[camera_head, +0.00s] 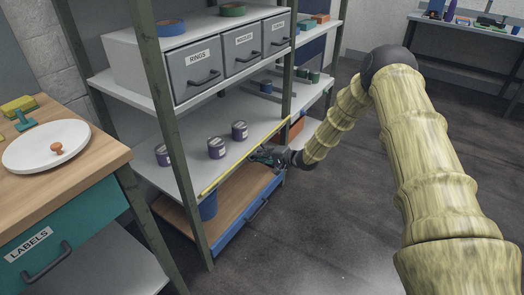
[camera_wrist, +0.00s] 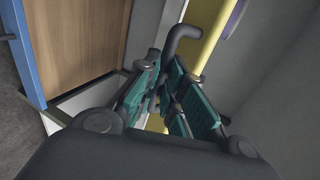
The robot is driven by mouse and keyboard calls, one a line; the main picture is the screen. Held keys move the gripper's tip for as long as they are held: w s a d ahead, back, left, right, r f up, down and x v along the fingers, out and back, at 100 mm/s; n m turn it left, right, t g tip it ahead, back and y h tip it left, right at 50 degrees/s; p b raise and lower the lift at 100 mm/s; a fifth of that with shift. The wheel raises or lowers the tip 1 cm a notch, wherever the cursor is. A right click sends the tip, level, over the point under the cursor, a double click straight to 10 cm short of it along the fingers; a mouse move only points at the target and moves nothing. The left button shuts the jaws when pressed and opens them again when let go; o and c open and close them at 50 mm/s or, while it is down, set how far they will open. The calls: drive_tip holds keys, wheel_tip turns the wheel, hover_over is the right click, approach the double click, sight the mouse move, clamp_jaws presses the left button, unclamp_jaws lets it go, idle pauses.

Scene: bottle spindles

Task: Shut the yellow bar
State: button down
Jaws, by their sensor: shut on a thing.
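The yellow bar (camera_head: 232,170) runs along the front edge of the middle shelf (camera_head: 190,160). In the wrist view the yellow bar (camera_wrist: 208,40) crosses from top centre down behind my fingers. A dark curved handle (camera_wrist: 178,42) stands beside the bar and runs down between the fingers. My gripper (camera_head: 261,157) is at the front of the shelf, near the bar's far half. In the wrist view my gripper (camera_wrist: 166,75) has its teal-padded fingers closed on the handle. The lower part of the handle is hidden by the fingers.
Several dark cans (camera_head: 216,147) stand on the shelf behind the bar. Grey drawers (camera_head: 195,73) are above, and a blue-fronted wooden drawer (camera_head: 243,215) is below. Green posts (camera_head: 166,120) frame the rack. A workbench (camera_head: 100,163) is at left. Floor (camera_head: 330,225) at right is clear.

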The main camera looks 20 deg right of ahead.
drive_tip(key=shift+w+a+r+g+h+p, duration=0.15)
drive_tip(key=shift+r+g+h+p, duration=0.45)
drive_tip(key=shift+p, duration=1.2)
drive_tip(key=shift+w+a+r+g+h+p, duration=0.15)
drive_tip(key=shift+r+g+h+p, duration=0.4)
drive_tip(key=shift+p, duration=1.2)
drive_tip(key=g+p, duration=0.1)
drive_tip(key=p, duration=0.1)
drive_tip(key=g+h+p, duration=0.1)
drive_tip(key=p, duration=0.2)
drive_tip(key=shift+w+a+r+p, duration=0.25)
drive_tip(key=shift+r+p, duration=0.05)
drive_tip(key=shift+r, duration=0.1)
drive_tip(key=shift+w+a+g+h+p, duration=0.1)
drive_tip(key=shift+g+h+p, duration=0.3)
drive_tip(key=shift+p, duration=0.7)
drive_tip(key=shift+w+f+g+p, duration=0.1)
drive_tip(key=shift+g+p, duration=0.15)
drive_tip(key=shift+p, duration=0.4)
drive_tip(key=c, duration=1.8)
unclamp_jaws()
drive_tip(key=shift+a, duration=0.1)
drive_tip(key=v, duration=1.2)
